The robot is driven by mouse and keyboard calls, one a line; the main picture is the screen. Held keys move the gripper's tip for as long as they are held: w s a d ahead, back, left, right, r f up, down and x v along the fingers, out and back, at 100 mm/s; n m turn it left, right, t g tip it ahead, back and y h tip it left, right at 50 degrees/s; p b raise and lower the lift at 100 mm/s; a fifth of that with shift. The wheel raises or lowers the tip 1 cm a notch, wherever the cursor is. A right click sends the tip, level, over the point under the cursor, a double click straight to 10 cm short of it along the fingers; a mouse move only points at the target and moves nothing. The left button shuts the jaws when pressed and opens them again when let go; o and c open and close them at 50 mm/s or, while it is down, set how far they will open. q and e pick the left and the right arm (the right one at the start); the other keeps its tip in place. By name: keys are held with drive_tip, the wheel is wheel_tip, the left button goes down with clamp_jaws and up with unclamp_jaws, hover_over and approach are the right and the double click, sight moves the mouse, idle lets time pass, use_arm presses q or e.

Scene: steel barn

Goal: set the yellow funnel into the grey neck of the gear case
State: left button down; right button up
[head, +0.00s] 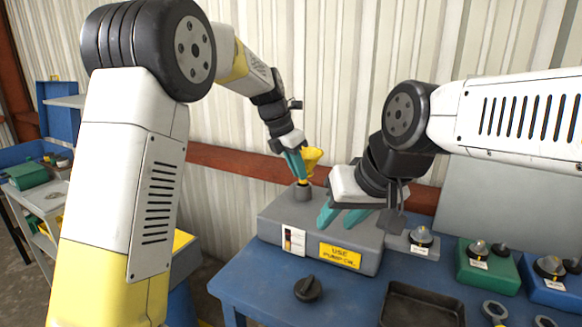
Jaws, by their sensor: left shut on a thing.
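The yellow funnel (312,158) is upright, its wide mouth up, in my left gripper (296,164). The teal fingers are shut on it from the left. The grey neck (303,193) stands on top of the grey gear case (285,213). The funnel's lower end is right at the neck's top; I cannot tell whether it is inside the opening or just above it. My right gripper (343,214) is to the right of the neck, above the case. Its two teal fingers point down and left, spread apart with nothing seen between them.
The case sits on a blue table (258,285) and has a yellow label (340,255) on its front. A black knob (308,288) and a black tray (420,306) lie in front. Several capped boxes, one green (487,264), stand at the right. A ribbed wall is behind.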

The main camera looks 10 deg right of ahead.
use_arm(q)
drive_tip(key=shift+f, duration=1.7)
drive_tip(key=c, duration=1.4)
unclamp_jaws()
drive_tip(key=shift+o, duration=0.2)
drive_tip(key=v, duration=0.7)
drive_tip(key=shift+a+r, duration=0.15)
drive_tip(key=shift+r, duration=0.15)
drive_tip(key=shift+s, duration=0.1)
drive_tip(key=shift+r, duration=2.5)
